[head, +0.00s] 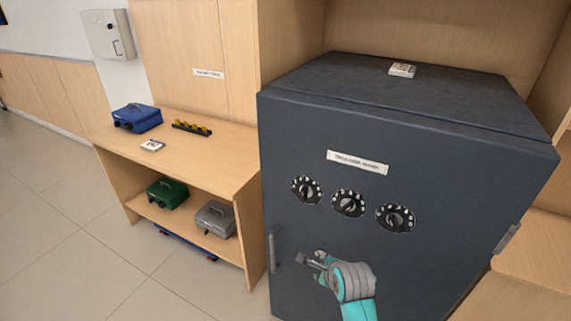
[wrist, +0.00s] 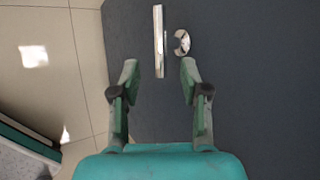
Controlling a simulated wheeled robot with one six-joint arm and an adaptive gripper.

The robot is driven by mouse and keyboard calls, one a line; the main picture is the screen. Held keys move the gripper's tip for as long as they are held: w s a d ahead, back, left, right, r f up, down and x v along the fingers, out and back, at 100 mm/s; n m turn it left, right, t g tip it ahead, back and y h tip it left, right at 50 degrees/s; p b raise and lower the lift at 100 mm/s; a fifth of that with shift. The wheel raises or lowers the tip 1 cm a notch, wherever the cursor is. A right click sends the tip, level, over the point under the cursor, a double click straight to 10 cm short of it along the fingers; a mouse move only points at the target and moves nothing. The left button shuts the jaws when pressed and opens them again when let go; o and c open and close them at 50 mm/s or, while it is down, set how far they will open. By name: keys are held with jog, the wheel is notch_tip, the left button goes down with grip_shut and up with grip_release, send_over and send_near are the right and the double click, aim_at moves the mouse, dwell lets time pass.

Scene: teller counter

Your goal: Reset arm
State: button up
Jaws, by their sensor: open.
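My gripper (head: 312,260) is in front of the lower part of a dark blue-grey safe (head: 420,265), to the right of its vertical handle (head: 272,249). In the wrist view my gripper (wrist: 160,80) is open, its two fingers apart with nothing between them. A shiny bar-shaped handle (wrist: 159,41) and a small round metal piece (wrist: 182,42) show just beyond the fingertips. I cannot tell whether a finger touches the safe.
The safe door has a row of three dials (head: 349,203) and a label (head: 357,162). A wooden shelf unit (head: 215,145) at left holds a blue box (head: 137,117), a green box (head: 167,193) and a grey box (head: 215,218). The tiled floor (head: 60,240) at left is clear.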

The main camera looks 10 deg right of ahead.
jog(key=s+f+n+t, duration=0.2)
jog(key=s+f+n, duration=0.25)
jog(key=s, duration=0.75)
jog(key=s+f+n+t, duration=0.1)
jog(key=s+f+n, duration=0.2)
jog(key=s+n, duration=0.55)
jog(key=s+r+n+t, duration=0.1)
jog(key=s+r+n, duration=0.4)
jog(key=s, duration=0.8)
jog(key=s+r+n+t, duration=0.2)
jog(key=s+r+n, duration=0.3)
jog(key=s+r, duration=0.5)
jog(key=s, duration=0.3)
jog(key=shift+n+t+h, duration=0.3)
